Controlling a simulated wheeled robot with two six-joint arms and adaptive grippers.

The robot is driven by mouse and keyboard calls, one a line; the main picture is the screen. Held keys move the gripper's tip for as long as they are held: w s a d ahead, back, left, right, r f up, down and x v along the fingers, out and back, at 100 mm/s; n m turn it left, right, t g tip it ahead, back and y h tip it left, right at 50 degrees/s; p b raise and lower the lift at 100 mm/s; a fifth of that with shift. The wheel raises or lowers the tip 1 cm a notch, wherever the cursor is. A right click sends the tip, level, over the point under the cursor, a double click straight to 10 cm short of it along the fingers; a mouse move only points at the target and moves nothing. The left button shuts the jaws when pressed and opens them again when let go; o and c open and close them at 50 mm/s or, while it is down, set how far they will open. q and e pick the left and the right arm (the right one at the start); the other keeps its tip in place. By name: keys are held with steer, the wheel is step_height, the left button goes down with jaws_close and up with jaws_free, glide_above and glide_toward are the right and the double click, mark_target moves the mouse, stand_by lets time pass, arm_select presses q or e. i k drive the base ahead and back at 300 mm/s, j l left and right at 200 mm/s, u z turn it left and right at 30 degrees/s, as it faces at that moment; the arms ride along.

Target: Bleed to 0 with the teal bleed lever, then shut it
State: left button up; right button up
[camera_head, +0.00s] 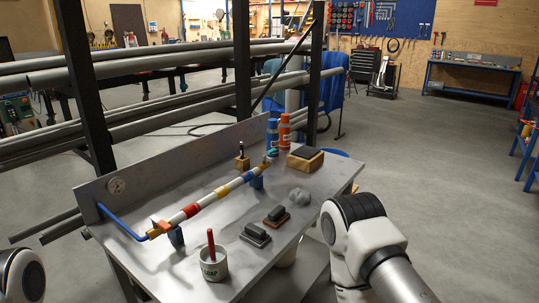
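A striped pipe (206,201) in red, white, yellow and blue runs across the grey bench, with a blue hose (122,223) at its near left end. A small teal part (271,153) sits at its far end; it may be the bleed lever, but its position is too small to read. An orange lever-like part (160,226) is at the near end. A round gauge (116,187) is on the bench's back panel; its reading is not legible. Parts of my arms show at the bottom left and bottom right; neither gripper is in view.
A labelled white cup (214,267) holds a red-handled tool. Two black-topped blocks (276,216) (256,235), a grey lump (299,196) and a wooden block with a dark top (305,159) lie on the bench. An orange bottle (285,131) stands at the back. Open floor lies right.

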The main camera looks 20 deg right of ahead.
mark_target(272, 150)
steer(key=i+l, duration=0.25)
steer(key=l, duration=0.25)
steer(key=i+l+z, duration=0.15)
steer(key=l, duration=0.35)
steer(key=i+l, duration=0.4)
steer(key=i+l+z, duration=0.15)
steer(key=i+l, duration=0.15)
steer(key=l, duration=0.2)
